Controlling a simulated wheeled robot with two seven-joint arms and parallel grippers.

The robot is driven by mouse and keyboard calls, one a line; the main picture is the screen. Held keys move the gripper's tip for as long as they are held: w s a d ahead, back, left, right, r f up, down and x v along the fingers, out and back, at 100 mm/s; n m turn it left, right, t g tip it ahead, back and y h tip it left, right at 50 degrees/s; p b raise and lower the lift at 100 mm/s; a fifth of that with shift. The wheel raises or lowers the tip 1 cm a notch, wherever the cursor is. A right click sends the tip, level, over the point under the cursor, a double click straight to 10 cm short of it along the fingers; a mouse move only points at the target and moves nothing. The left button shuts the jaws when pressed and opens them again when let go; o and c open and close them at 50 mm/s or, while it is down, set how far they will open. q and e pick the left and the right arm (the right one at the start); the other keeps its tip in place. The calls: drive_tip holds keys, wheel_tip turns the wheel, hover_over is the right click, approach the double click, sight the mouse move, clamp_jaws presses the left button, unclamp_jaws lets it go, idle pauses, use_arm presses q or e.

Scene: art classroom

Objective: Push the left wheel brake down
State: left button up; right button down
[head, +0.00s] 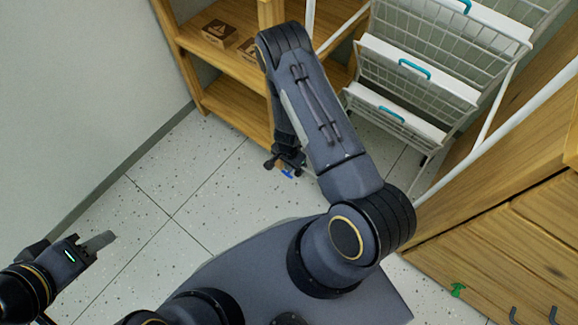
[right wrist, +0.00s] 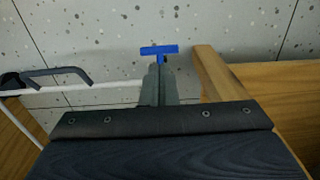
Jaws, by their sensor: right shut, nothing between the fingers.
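The blue wheel brake (right wrist: 158,50) is a small T-shaped tab in the right wrist view, just beyond the fingertips of my right gripper (right wrist: 159,72). I cannot tell whether they touch. A bit of the blue tab (head: 287,173) also shows in the head view, below my right gripper (head: 286,160), low by the white wire rack (head: 425,65). The right gripper is shut and empty. My left gripper (head: 105,239) is at the lower left, over the floor and far from the rack. I cannot tell whether its fingers are apart. My right arm hides part of the rack's left side.
A wooden shelf (head: 235,110) with small boxes (head: 218,32) stands behind my right arm, against the wall. A wooden cabinet (head: 500,240) is at the right. The speckled floor (head: 200,190) at the left and middle is clear.

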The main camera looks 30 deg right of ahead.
drive_tip(key=shift+r, duration=0.1)
wheel_tip(320, 180, up, 7)
drive_tip(key=a+p, duration=0.2)
drive_tip(key=p, duration=0.3)
drive_tip(key=shift+s, duration=0.4)
idle(0.4)
